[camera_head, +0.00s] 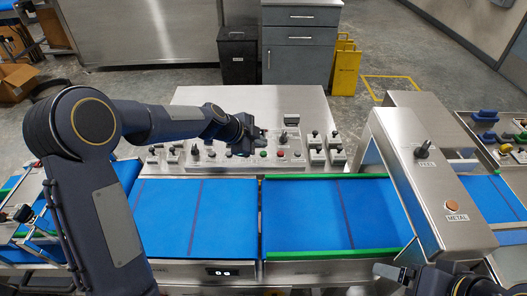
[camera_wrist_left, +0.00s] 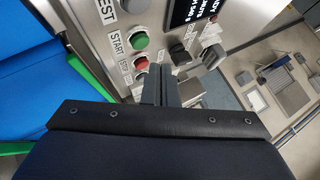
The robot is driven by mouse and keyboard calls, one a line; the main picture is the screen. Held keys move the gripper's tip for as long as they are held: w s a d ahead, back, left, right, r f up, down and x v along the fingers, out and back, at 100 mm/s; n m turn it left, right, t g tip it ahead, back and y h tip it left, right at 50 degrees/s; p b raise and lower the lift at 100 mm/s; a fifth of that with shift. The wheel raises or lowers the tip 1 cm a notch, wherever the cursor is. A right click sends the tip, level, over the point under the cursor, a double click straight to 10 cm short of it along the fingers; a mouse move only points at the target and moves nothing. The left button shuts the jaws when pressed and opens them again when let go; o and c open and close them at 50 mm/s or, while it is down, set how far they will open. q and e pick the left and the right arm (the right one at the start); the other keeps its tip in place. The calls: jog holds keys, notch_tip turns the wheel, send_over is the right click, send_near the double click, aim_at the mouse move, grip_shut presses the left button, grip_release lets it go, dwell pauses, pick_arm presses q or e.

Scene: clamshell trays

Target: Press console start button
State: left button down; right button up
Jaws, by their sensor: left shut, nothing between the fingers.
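The steel console (camera_head: 228,104) stands behind the blue belts. In the left wrist view, its green button (camera_wrist_left: 138,40) sits beside the START label (camera_wrist_left: 115,41), and a red button (camera_wrist_left: 141,63) sits beside the STOP label. In the head view the green button (camera_head: 263,154) shows just below my left gripper (camera_head: 260,133). My left gripper is shut and empty; its fingertips (camera_wrist_left: 160,84) appear just beyond the red button in the wrist view. Whether they touch the panel I cannot tell. My right gripper (camera_head: 389,272) is at the bottom right, partly cut off; its jaws are unclear.
A lit display (camera_wrist_left: 190,12), dark knobs and levers (camera_head: 283,137) crowd the console near the left gripper. Two blue belts (camera_head: 165,215) with green rails lie in front. A steel metal-detector arch (camera_head: 425,180) stands to the right. The belts are empty.

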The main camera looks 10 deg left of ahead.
pick_arm(q)
jog(key=shift+r+p, duration=0.7)
jog(key=shift+r, duration=1.2)
pick_arm(e)
jog(key=shift+r, duration=0.95)
pick_arm(q)
jog(key=shift+s+a, duration=0.1)
